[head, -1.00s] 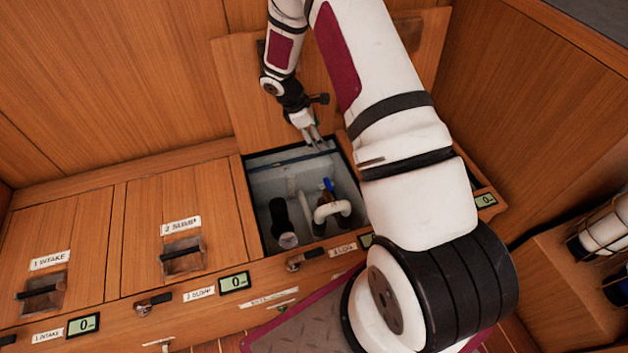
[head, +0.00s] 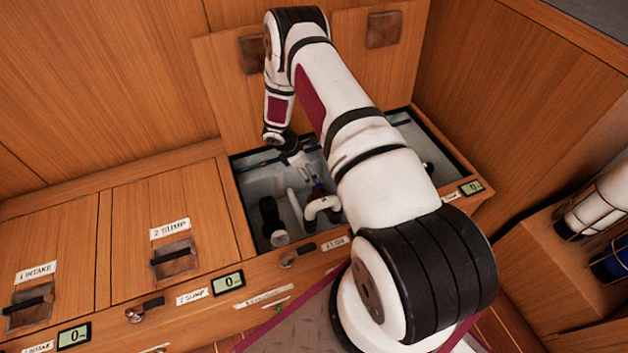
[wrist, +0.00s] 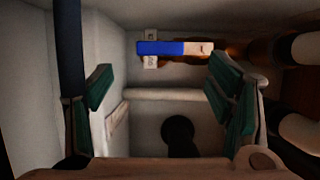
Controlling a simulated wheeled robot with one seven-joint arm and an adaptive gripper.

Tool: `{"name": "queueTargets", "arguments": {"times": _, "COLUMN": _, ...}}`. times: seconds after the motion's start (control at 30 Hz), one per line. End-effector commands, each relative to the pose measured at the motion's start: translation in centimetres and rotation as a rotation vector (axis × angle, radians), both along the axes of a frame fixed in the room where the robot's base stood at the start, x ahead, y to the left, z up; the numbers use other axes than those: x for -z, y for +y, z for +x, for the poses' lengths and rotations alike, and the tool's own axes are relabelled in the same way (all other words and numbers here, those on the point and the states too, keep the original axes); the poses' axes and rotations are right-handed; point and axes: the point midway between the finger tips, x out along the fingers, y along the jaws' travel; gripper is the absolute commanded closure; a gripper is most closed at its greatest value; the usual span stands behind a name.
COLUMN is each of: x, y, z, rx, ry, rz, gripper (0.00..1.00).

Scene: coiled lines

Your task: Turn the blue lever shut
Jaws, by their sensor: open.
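The blue lever (wrist: 162,48) shows in the wrist view as a horizontal blue bar with a pale right end, above the middle of the picture. It sits in front of a brownish fitting. Small white tags (wrist: 150,62) are beside it. In the head view my gripper (head: 308,172) reaches down into the open bilge compartment (head: 248,190), above the white bent pipe (head: 322,206).
A black hose or pipe end (head: 270,215) stands left of the white pipe. The compartment walls close in around my gripper. The raised lid (head: 225,75) leans behind. Closed hatches (head: 130,270) lie at left. Racked cylinders (head: 595,210) are at right.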

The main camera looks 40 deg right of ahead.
Motion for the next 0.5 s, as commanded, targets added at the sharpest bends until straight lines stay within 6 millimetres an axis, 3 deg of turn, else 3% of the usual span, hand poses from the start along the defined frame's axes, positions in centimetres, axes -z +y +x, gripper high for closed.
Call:
{"name": "queueTargets", "arguments": {"times": 0.03, "x": 1.3, "y": -0.4, "z": -0.3, "rx": 0.002, "ry": 0.002, "rz": 0.001, "gripper": 0.26}}
{"name": "queueTargets", "arguments": {"times": 0.2, "x": 3.8, "y": -1.4, "z": -0.5, "rx": 0.001, "ry": 0.001, "rz": 0.000, "gripper": 0.26}}
{"name": "queueTargets", "arguments": {"times": 0.5, "x": 5.7, "y": -2.2, "z": -0.6, "rx": 0.000, "ry": -0.001, "rz": 0.000, "gripper": 0.26}}
